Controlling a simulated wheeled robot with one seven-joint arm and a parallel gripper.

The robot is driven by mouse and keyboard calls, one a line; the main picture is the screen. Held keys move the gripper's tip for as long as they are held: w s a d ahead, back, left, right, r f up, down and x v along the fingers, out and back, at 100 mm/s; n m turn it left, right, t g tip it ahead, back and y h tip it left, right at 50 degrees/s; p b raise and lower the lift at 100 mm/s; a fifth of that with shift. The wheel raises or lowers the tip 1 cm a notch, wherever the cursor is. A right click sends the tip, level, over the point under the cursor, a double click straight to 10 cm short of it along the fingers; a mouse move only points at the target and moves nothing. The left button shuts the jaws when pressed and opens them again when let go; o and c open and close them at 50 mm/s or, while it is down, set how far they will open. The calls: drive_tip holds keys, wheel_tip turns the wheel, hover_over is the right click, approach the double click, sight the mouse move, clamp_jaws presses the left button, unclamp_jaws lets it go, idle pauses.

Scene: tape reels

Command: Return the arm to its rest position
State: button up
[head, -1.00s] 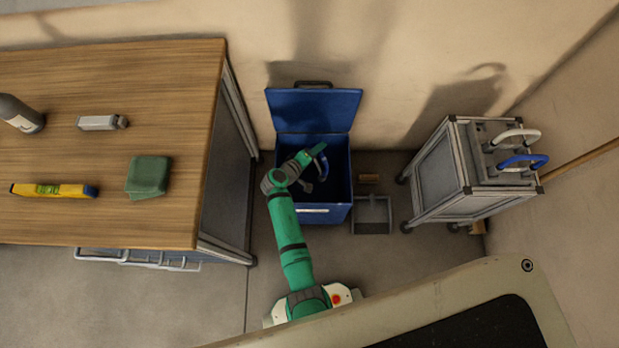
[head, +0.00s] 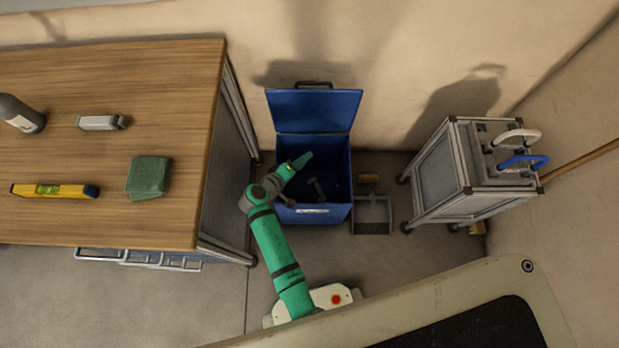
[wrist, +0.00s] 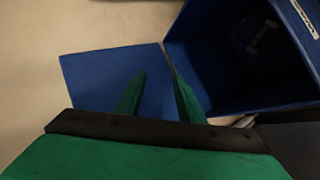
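My green arm (head: 275,246) reaches up from its base, bent at the wrist. My gripper (head: 304,159) is over the left part of the open blue bin. In the wrist view my gripper (wrist: 158,82) has two green fingers apart with nothing between them, so it is open and empty. The blue bin (head: 338,211) stands on the floor with its lid (head: 315,110) raised at the back. A dark, greyish item (head: 318,189) lies inside; its shape is unclear. A pale item also shows in the bin in the wrist view (wrist: 262,38).
A wooden table (head: 60,130) fills the left, holding a bottle (head: 22,113), a yellow level (head: 55,190) and a green cloth (head: 148,177). A grey tray (head: 371,216) lies right of the bin. A cart (head: 440,177) with white and blue handles stands further right.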

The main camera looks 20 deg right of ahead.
drive_tip(key=shift+s+a+r, duration=0.25)
drive_tip(key=shift+a, duration=0.15)
drive_tip(key=s+a+f+t+y, duration=0.1)
drive_tip(key=s+a+y, duration=0.3)
drive_tip(key=s, duration=0.5)
drive_tip(key=s+a+f+t+y, duration=0.1)
drive_tip(key=s+a+t+y, duration=0.2)
drive_tip(key=s, duration=0.6)
drive_tip(key=s+r+m+t+y, duration=0.1)
drive_tip(key=s+r, duration=0.3)
drive_tip(key=r, duration=0.4)
drive_tip(key=s+a+r+m+t, duration=0.1)
drive_tip(key=s+r, duration=0.3)
drive_tip(key=r, duration=0.5)
drive_tip(key=s+a+r+m+t+y, duration=0.1)
drive_tip(key=s+r+m+t, duration=0.1)
drive_tip(key=s+r, duration=0.3)
wheel_tip(320, 180, up, 4)
drive_tip(key=shift+f+y, duration=0.1)
drive_tip(key=shift+y, duration=0.2)
drive_tip(key=shift+c, duration=0.5)
